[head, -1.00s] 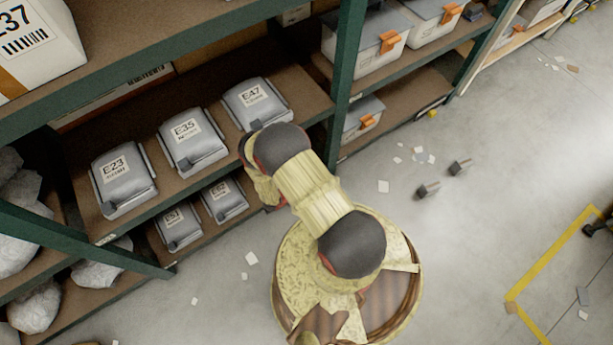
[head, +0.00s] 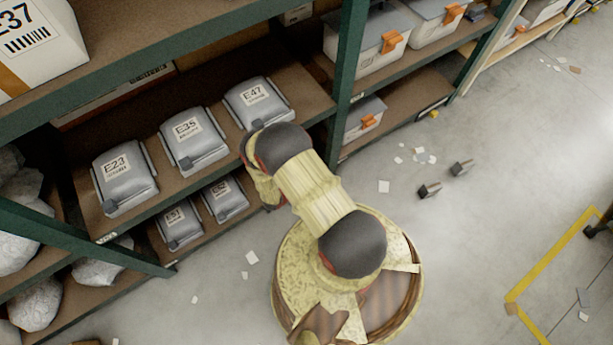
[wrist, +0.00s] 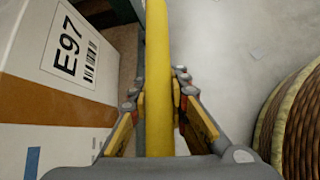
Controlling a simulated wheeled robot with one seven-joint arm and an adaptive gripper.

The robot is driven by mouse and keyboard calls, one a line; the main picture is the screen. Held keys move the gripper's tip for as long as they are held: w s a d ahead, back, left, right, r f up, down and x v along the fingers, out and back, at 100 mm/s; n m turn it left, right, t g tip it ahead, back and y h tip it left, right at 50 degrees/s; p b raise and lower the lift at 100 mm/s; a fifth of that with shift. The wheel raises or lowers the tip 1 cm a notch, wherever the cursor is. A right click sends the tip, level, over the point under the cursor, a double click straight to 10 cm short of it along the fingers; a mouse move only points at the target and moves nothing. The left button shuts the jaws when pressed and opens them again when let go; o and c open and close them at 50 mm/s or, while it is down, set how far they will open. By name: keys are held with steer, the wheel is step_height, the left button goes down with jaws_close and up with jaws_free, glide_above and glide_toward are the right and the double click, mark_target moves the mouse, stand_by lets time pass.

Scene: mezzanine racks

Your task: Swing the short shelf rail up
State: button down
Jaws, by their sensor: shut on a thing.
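A yellow rail (wrist: 157,40) runs up the middle of the wrist view, from the top edge down to my gripper. My gripper (wrist: 160,92) has a finger on each side of the rail and is shut on it. In the head view my arm hides both the gripper and the rail, so I cannot see the rail's ends or pivot there.
A white carton marked E97 (wrist: 42,75) stands close left of the rail in the wrist view. Grey lidded bins (head: 192,141) sit on the brown shelves. A green rack post (head: 342,90) rises beside them. The grey floor (head: 470,230) to the right is mostly open.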

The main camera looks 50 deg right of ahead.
steer(key=c, duration=1.7)
jaws_free()
steer(key=shift+o, duration=0.2)
steer(key=shift+w+p+v, duration=0.3)
steer(key=shift+p+v, duration=0.25)
steer(key=shift+v, duration=0.9)
steer(key=shift+w+p+v, duration=0.35)
steer(key=shift+p+v, duration=0.15)
steer(key=shift+v, duration=1)
steer(key=shift+w+p+v, duration=0.3)
steer(key=shift+p+v, duration=0.25)
steer(key=shift+v, duration=0.9)
steer(key=shift+d+r, duration=0.15)
steer(key=shift+r, duration=0.15)
steer(key=v, duration=1.1)
steer(key=shift+a, duration=0.4)
steer(key=shift+r, duration=0.15)
